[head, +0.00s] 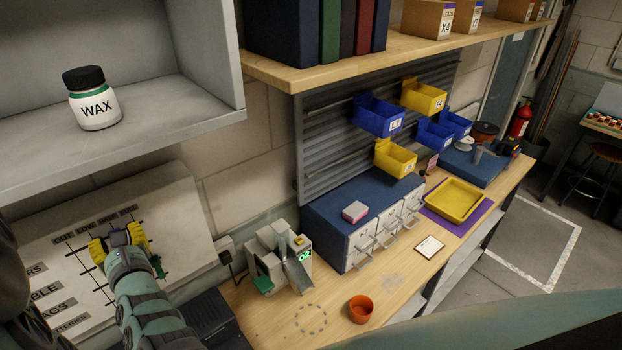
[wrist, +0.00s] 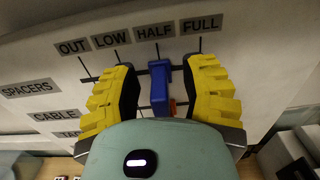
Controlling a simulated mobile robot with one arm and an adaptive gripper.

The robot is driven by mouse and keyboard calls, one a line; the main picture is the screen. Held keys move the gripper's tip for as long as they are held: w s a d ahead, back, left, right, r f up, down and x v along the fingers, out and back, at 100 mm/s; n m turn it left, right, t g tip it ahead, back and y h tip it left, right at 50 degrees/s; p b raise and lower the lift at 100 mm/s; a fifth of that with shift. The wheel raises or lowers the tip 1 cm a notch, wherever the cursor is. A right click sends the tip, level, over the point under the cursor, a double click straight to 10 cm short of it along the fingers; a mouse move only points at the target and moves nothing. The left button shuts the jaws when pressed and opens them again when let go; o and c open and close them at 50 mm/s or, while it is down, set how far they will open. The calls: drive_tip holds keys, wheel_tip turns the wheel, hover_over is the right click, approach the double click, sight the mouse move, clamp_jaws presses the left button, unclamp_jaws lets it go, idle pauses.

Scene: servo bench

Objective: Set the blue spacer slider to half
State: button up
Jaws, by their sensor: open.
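The blue spacer slider (wrist: 160,88) stands between my fingers in the wrist view, in line with the HALF mark (wrist: 155,31) at the top of the board. My gripper (wrist: 160,95) is open, with one yellow finger on each side of the slider and a visible gap to each. In the head view my gripper (head: 118,243) is at the wall board (head: 185,220), and its fingers hide most of the slider there. The SPACERS label (wrist: 30,88) is left of the slider's row.
An orange slider (wrist: 173,107) shows partly beside the blue one, lower on the board. A green slider (head: 158,267) is below right of my gripper. A grey device (head: 268,262) stands on the bench to the right. A shelf with a wax jar (head: 93,100) is above.

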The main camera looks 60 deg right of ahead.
drive_tip(key=v, duration=0.7)
drive_tip(key=shift+s, duration=0.2)
idle(0.4)
